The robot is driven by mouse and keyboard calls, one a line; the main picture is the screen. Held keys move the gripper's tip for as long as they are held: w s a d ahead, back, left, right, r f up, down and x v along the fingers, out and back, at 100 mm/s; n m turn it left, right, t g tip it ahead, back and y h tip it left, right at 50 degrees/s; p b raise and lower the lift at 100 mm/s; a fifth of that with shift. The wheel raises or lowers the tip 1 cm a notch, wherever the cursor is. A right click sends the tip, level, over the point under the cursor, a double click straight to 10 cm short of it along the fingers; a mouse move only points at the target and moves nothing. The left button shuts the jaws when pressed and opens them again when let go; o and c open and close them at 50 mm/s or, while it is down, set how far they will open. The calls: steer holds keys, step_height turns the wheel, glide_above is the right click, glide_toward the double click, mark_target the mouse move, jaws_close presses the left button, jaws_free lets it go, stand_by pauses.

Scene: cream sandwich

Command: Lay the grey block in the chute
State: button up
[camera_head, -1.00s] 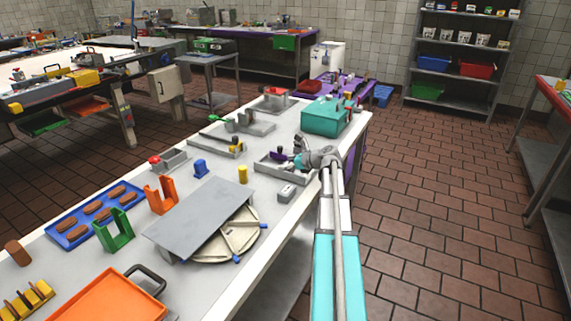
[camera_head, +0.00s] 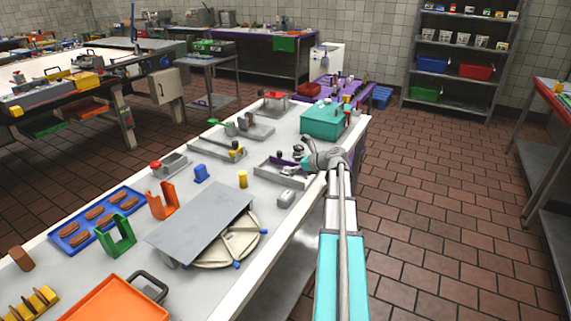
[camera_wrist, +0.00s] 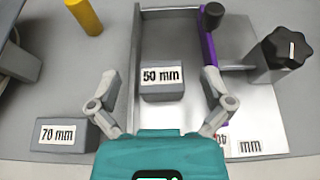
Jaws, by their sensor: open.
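The grey block labelled 50 mm (camera_wrist: 162,80) lies flat on the floor of the chute, between a grey wall at left and a purple fence (camera_wrist: 210,50) at right. The metal chute (camera_wrist: 172,25) also shows in the head view (camera_head: 268,172). My gripper (camera_wrist: 161,95) is open, its fingers spread on either side of the 50 mm block and apart from it. In the head view my gripper (camera_head: 304,155) is over the chute's right end and hides part of it. A second grey block labelled 70 mm (camera_wrist: 62,134) lies outside the chute at left.
A black knob (camera_wrist: 288,46) stands right of the chute. A yellow cylinder (camera_wrist: 84,16) stands at the left. Another grey piece (camera_wrist: 18,64) lies at the left edge. The teal box (camera_head: 325,122) stands behind my gripper.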

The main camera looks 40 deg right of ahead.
steer(key=p+v, duration=0.3)
steer(key=v, duration=0.6)
